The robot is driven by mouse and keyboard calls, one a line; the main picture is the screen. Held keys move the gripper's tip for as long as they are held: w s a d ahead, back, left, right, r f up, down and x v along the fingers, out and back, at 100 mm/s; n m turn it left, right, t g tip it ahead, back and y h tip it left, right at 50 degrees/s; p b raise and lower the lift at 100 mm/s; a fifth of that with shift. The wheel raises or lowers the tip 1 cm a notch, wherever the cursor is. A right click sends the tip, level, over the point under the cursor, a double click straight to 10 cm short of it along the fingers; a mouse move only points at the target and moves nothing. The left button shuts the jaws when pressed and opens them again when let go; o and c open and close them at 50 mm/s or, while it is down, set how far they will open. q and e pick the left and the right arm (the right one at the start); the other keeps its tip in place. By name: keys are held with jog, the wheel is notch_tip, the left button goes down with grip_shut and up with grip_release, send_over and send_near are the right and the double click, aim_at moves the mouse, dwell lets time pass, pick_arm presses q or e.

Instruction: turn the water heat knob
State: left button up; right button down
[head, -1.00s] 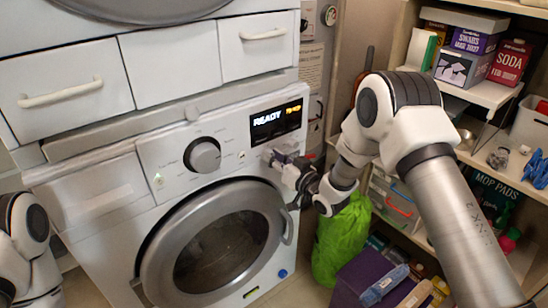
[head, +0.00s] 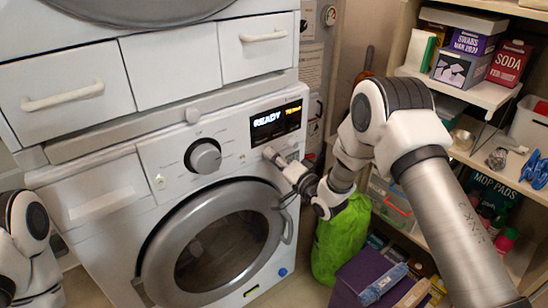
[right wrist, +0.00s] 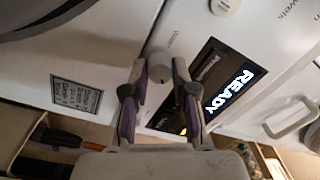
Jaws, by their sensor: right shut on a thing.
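The small round grey knob (right wrist: 159,64) sits on the washer's white front panel, beside the lit display (right wrist: 222,92) that reads READY. In the right wrist view it is between the two fingertips of my right gripper (right wrist: 159,76), which is shut on it. In the head view the right gripper (head: 274,157) reaches the panel just below the display and hides most of the knob. Only part of my left arm shows at the left edge of the head view; its gripper is out of frame.
A larger dial (head: 204,157) is left of the display on the washer. The round washer door (head: 222,250) is shut below. A green bag (head: 340,240) and a purple box (head: 372,275) stand on the right, by shelves (head: 480,92) of boxes and supplies.

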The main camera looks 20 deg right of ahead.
jog(key=shift+m, duration=0.9)
jog(key=c, duration=0.9)
grip_release()
jog(key=v, duration=1.2)
jog(key=shift+f, duration=0.1)
